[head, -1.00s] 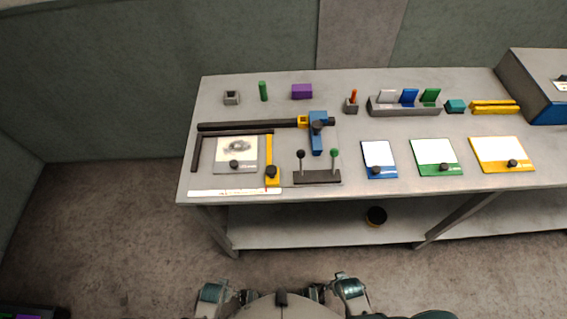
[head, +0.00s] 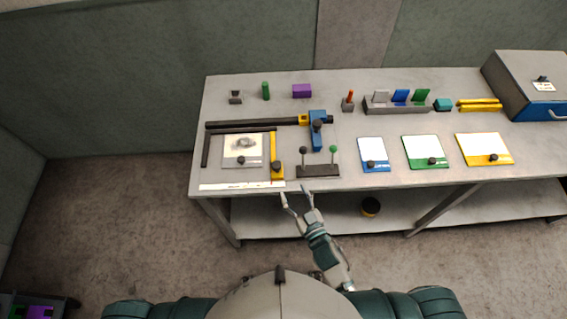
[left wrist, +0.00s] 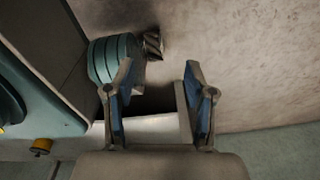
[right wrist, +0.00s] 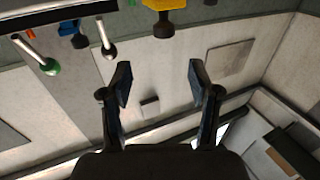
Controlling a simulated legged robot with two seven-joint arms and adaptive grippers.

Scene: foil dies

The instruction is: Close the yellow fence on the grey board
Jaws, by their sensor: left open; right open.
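The yellow fence (head: 274,148) is a narrow bar with a black knob at its near end. It stands along the right side of the grey board (head: 226,176), near the table's left end. A smaller grey plate (head: 230,160) with a pale picture lies left of the fence, and a gap shows between them. My right gripper (head: 296,194) is open and empty, just in front of the table edge near the fence's knob end. The yellow end with its knob shows at the top of the right wrist view (right wrist: 165,6). My left gripper (left wrist: 158,85) is open and empty, outside the head view.
Dark rails (head: 255,124) bound the board's back and left. A blue clamp-like block (head: 317,138) stands at the back rail's right end. A dark base with two upright levers (head: 318,171) stands right of the fence. Coloured cards (head: 373,151) lie further right.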

